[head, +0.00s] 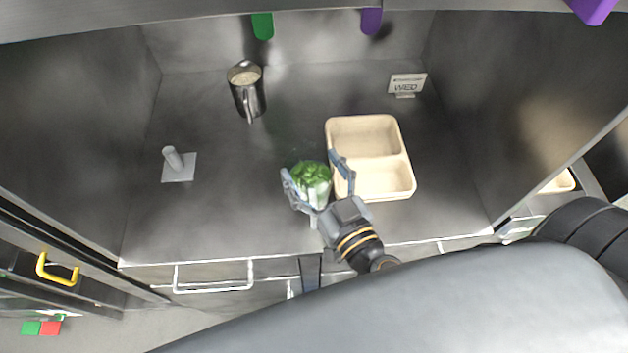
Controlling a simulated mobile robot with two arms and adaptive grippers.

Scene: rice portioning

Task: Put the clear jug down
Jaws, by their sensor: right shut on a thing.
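The clear jug (314,194) stands near the front middle of the grey counter, with green leafy contents showing at its top. My right gripper (314,180) has its two fingers around the jug, one on each side, and is shut on it. The jug looks upright; whether its base touches the counter I cannot tell. My left gripper is not in view.
A beige two-compartment tray (366,156) lies just right of the jug, close to the right finger. A dark metal pitcher (247,97) stands at the back left. A small white stand (179,174) is at left, and a WED sign (407,84) at back right.

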